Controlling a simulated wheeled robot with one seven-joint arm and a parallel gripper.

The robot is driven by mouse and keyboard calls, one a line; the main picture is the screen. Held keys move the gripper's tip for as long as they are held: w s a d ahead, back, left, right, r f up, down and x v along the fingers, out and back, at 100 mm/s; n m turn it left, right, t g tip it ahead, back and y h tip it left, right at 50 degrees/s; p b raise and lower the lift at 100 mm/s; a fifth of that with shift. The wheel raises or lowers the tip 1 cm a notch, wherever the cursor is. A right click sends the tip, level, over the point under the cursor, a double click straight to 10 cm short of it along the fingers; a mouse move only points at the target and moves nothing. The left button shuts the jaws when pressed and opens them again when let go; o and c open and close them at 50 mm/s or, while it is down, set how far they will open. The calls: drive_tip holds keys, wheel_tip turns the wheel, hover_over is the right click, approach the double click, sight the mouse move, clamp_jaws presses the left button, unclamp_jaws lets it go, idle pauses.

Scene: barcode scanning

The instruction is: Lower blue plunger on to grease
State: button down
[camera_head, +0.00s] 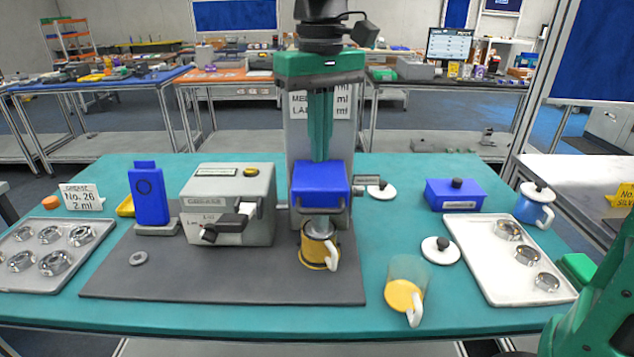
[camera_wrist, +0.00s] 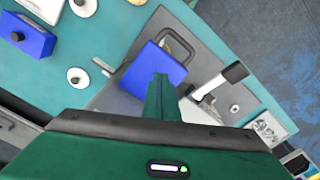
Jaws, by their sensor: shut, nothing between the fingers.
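The blue plunger block (camera_head: 320,180) sits on the tall grey stand, above a yellow cup (camera_head: 318,256) with a pale handle. A grey metal cylinder shows between the block and the cup's mouth. The cup's contents are hidden, so I cannot see the grease. My gripper (camera_head: 320,158) points straight down with its green fingers shut and empty. Its fingertips are at the top of the blue block; whether they touch it I cannot tell. In the wrist view the shut fingers (camera_wrist: 160,80) overlap the blue block (camera_wrist: 150,70).
A grey box machine (camera_head: 228,200) with a lever stands left of the stand, on a dark mat (camera_head: 200,285). A blue upright device (camera_head: 148,195) is further left. A clear cup with yellow contents (camera_head: 405,295), a white tray (camera_head: 490,265) and a blue box (camera_head: 455,196) are right.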

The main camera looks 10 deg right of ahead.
wheel_tip(320, 180, up, 9)
idle(1.4)
drive_tip(key=shift+f, duration=0.1)
drive_tip(key=s+d+f+m, duration=0.3)
drive_tip(key=d+f, duration=0.5)
drive_tip(key=d, duration=0.3)
drive_tip(key=s+d+f+m, duration=0.35)
drive_tip(key=d+f, duration=0.35)
drive_tip(key=d, duration=0.4)
drive_tip(key=s+d+f+m, duration=0.1)
drive_tip(key=s+d+f, duration=0.1)
drive_tip(key=s+f, duration=0.2)
drive_tip(key=s+d+f+m, duration=0.1)
drive_tip(key=s+d+f, duration=0.2)
drive_tip(key=s+f, duration=0.2)
drive_tip(key=s+d+f+m, duration=0.1)
drive_tip(key=s+d+f, duration=0.2)
drive_tip(key=s+f, duration=0.2)
drive_tip(key=shift+s+f+m, duration=0.1)
drive_tip(key=shift+s+m, duration=0.25)
